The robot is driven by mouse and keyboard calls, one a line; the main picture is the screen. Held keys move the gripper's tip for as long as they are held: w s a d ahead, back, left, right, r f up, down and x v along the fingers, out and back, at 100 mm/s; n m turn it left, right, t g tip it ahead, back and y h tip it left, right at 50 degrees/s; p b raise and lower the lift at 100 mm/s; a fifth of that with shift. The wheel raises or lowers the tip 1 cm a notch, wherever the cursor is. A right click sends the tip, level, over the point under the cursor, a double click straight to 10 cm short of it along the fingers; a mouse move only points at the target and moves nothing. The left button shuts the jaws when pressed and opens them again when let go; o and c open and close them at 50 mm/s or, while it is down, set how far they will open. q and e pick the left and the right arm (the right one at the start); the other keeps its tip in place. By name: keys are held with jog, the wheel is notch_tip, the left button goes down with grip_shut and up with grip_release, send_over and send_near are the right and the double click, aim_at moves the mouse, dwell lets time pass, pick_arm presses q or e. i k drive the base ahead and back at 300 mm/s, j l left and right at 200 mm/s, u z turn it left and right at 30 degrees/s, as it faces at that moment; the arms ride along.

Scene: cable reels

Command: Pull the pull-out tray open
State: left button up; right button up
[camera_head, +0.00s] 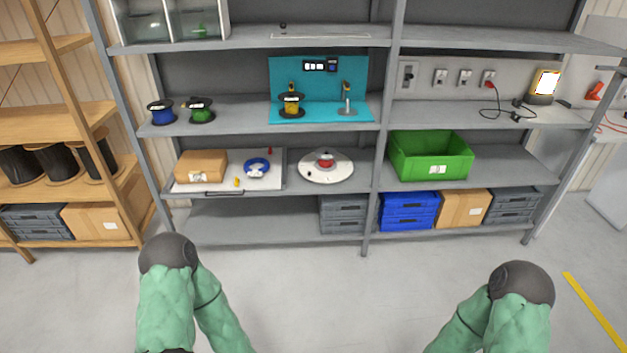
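The pull-out tray (215,187) is a flat white board on the middle shelf of the grey rack, left of centre. A dark bar handle (203,193) runs along its front edge, near the shelf's front edge. On the tray are a brown box (201,166), a blue ring-shaped coil (257,168) and small yellow and red pieces. How far the tray stands out from the shelf is hard to tell. My two green arms with dark rounded joints show at the bottom, well in front of the rack. Neither gripper is in view.
A white round turntable (326,175) with a red item is right of the tray. A green bin (430,158) stands further right. Grey crates (342,214) and blue crates (408,211) sit on the shelf below. The floor before the rack is clear. A wooden rack (60,124) stands left.

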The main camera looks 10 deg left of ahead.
aim_at(272, 179)
jog(key=i+u, duration=0.15)
jog(key=u, duration=0.65)
jog(key=i+j+z, duration=0.5)
jog(key=i+j, duration=1.45)
